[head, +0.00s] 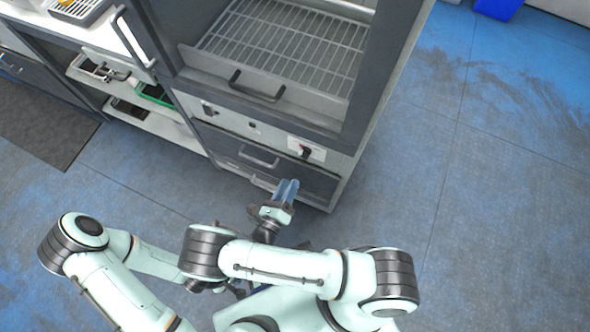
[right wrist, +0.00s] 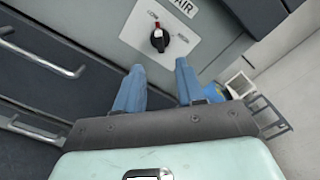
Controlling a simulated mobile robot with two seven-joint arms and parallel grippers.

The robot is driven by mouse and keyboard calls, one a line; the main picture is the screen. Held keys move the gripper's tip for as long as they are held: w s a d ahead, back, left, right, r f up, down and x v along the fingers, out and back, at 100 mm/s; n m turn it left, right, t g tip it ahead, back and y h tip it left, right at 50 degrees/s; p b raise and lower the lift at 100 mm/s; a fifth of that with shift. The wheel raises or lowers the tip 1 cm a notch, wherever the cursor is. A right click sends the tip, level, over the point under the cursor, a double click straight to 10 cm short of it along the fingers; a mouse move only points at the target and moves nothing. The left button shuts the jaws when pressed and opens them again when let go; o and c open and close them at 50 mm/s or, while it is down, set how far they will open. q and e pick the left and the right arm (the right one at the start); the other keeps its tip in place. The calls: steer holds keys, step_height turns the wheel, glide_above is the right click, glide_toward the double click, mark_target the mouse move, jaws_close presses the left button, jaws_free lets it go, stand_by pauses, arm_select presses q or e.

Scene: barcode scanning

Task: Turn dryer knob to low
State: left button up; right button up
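The dryer knob (head: 305,152) is a small black knob with a red mark, on a white label plate at the right of the dryer's lower front panel. In the right wrist view the knob (right wrist: 160,40) has its red end toward the top of the picture, close to a small label that appears to read LOW; another label sits to its right. My right gripper (head: 288,186) has blue fingers and is below and in front of the knob. In the wrist view its fingertips (right wrist: 159,70) are apart, with nothing between them, short of the knob. My left gripper does not show.
The dryer cabinet has a wire rack (head: 285,45) behind a front with a dark handle (head: 257,88). A drawer handle (head: 259,157) is left of the knob. Shelves with a green tray (head: 155,94) stand left. The blue floor (head: 480,190) on the right is clear.

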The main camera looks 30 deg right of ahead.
steer(key=shift+v, duration=2.15)
